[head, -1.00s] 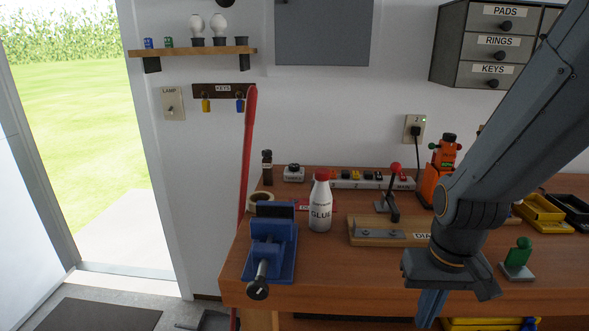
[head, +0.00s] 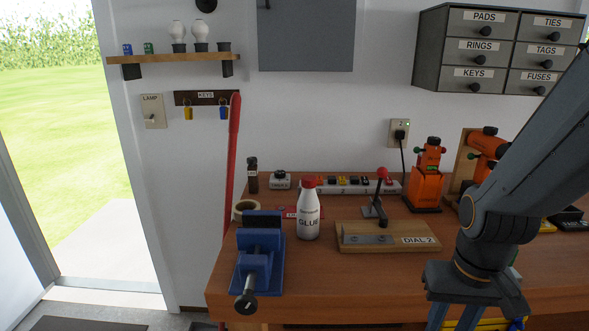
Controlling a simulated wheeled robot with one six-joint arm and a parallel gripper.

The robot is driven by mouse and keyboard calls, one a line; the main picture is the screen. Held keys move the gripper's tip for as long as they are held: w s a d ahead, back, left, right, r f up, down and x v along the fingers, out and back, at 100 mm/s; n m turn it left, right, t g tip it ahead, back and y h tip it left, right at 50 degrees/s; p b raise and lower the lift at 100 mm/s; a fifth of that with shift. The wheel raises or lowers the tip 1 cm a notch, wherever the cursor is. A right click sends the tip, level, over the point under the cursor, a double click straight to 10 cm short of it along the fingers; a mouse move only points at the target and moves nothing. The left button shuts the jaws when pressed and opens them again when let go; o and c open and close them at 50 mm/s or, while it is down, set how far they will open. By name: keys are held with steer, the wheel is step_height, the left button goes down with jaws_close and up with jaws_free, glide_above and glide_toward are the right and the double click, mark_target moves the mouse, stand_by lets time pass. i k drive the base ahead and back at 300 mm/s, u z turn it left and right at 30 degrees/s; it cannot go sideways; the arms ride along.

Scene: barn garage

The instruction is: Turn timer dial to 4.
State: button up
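The timer (head: 280,180) is a small white box with a black round knob on top and a label on its front. It stands at the back of the workbench near the wall, behind the glue bottle. The knob's setting is too small to read. My gripper (head: 454,317) is at the lower right, over the bench's front edge and well away from the timer. Its two blue fingers point down with a gap between them and nothing visible held. The fingertips are cut off by the picture's lower edge.
A white glue bottle (head: 309,215) with a red cap and a blue vise (head: 262,262) stand in front of the timer. A dark bottle (head: 252,176) is left of it, a power strip (head: 352,187) right. A wooden board (head: 350,238) labelled DIAL 2 holds a red-knobbed lever.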

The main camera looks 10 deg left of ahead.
mark_target(278, 174)
steer(key=u, duration=0.05)
steer(key=k, duration=0.8)
steer(key=u, duration=0.65)
steer(key=i, duration=0.4)
